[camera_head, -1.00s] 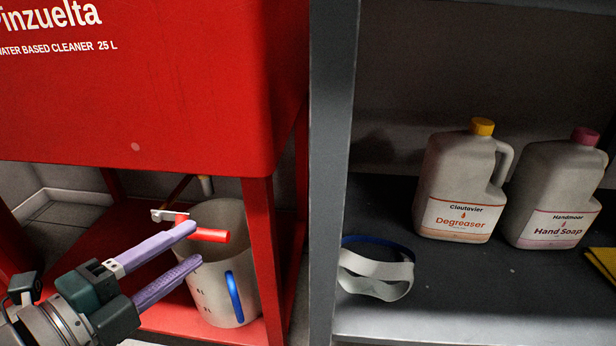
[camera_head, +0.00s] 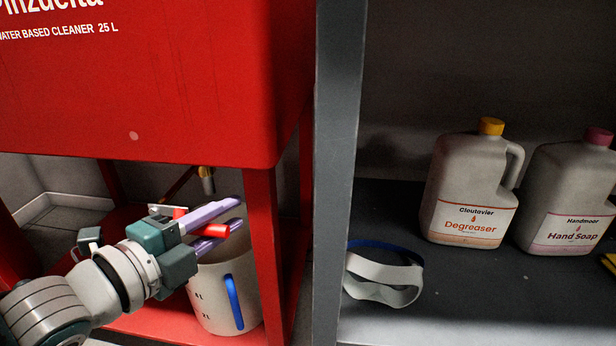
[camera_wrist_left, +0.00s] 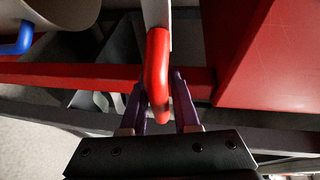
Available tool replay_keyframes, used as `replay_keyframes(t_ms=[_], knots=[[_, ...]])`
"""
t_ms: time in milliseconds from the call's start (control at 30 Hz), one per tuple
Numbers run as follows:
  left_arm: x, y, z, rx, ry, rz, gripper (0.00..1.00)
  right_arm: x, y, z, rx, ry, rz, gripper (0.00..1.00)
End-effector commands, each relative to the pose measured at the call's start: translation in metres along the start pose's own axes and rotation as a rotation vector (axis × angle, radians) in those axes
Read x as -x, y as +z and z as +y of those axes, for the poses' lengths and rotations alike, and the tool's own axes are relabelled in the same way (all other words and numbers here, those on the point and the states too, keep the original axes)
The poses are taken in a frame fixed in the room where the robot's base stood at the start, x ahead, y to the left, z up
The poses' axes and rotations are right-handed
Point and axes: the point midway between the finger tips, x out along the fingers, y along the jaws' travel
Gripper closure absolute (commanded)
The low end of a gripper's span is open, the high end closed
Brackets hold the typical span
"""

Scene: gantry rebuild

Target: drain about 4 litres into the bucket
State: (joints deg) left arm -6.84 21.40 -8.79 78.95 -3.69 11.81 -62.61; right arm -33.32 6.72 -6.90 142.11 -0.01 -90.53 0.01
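The red tank (camera_head: 150,80) stands at the left, with a brass outlet (camera_head: 207,181) under it. The pale bucket (camera_head: 212,295) with a blue handle and litre marks stands below on the red base. Its inside is mostly hidden and I see no stream. The valve lever has a red grip (camera_head: 235,224), partly behind my fingers. My left gripper (camera_head: 238,212) reaches in from the left with its purple fingers on either side of the grip. In the left wrist view the red grip (camera_wrist_left: 158,70) lies between the spread fingers (camera_wrist_left: 159,88), apparently with small gaps.
A grey post (camera_head: 338,180) stands right of the tank's red leg (camera_head: 262,240). On the dark shelf are a white and blue strapped item (camera_head: 383,285), a degreaser jug (camera_head: 468,200) and a hand soap jug (camera_head: 568,205).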

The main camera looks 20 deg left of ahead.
Motion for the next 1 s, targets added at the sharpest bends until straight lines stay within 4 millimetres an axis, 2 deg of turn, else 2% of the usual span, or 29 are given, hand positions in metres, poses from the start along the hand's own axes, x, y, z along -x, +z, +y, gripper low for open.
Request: replay_keyframes(t_ms=[33, 233, 1000], knots=[[0.0001, -0.0001, 0.0002, 0.0, 0.0, 0.0, 0.77, 0.0, -0.0001, 0.0001, 0.0, 0.0, 0.0, 0.51], [0.0002, -0.0001, 0.0002, 0.001, 0.0, 0.0, 1.0, 0.0, -0.0003, 0.0004, 0.001, 0.001, 0.001, 0.51], [0.0001, -0.0002, 0.0001, 0.001, 0.0, 0.0, 1.0, -0.0001, -0.0004, 0.0016, 0.004, 0.004, 0.001, 0.51]])
